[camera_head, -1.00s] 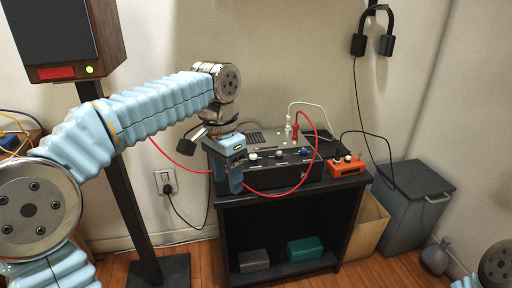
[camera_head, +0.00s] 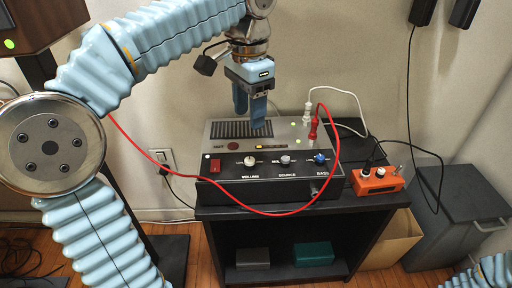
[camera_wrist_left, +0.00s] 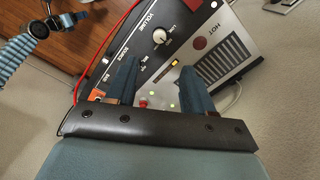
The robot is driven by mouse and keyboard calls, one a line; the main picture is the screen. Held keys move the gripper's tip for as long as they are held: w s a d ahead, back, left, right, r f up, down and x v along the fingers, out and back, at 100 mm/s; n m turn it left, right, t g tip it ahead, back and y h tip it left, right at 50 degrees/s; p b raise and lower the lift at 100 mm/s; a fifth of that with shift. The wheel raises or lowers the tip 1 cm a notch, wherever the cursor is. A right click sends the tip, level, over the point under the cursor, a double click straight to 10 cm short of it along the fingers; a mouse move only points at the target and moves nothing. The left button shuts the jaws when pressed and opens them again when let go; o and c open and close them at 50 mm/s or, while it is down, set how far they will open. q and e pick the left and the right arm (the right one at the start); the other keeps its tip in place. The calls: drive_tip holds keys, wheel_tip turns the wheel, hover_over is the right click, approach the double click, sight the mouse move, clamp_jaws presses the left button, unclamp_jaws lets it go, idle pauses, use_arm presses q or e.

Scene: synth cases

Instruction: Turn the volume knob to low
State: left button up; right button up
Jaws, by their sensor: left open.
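The volume knob (camera_head: 249,161) is a small cream knob at the left of the black sloping front panel of an amplifier (camera_head: 222,188), above the word VOLUME. It also shows in the left wrist view (camera_wrist_left: 160,37), just beyond the fingertips. Its pointer is too small to read for certain. My left gripper (camera_head: 250,118) is open and empty, pointing down over the grey top of the amplifier, behind and above the knob. In the left wrist view its two blue fingers (camera_wrist_left: 158,66) are apart with nothing between them.
The source knob (camera_head: 285,160) and blue bass knob (camera_head: 320,158) sit to the right. A red cable (camera_head: 272,213) loops across the amplifier's front to a red plug (camera_head: 313,128) beside a white plug (camera_head: 307,112). An orange box (camera_head: 377,181) stands right on the black stand (camera_head: 215,213).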

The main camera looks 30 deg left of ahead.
sight(250, 160)
use_arm(q)
wheel_tip(250, 160, down, 12)
drive_tip(key=b, duration=0.2)
drive_tip(key=shift+f+b, duration=0.25)
drive_tip(key=shift+b, duration=0.15)
drive_tip(key=shift+s, duration=0.1)
drive_tip(key=shift+c, duration=0.3)
clamp_jaws()
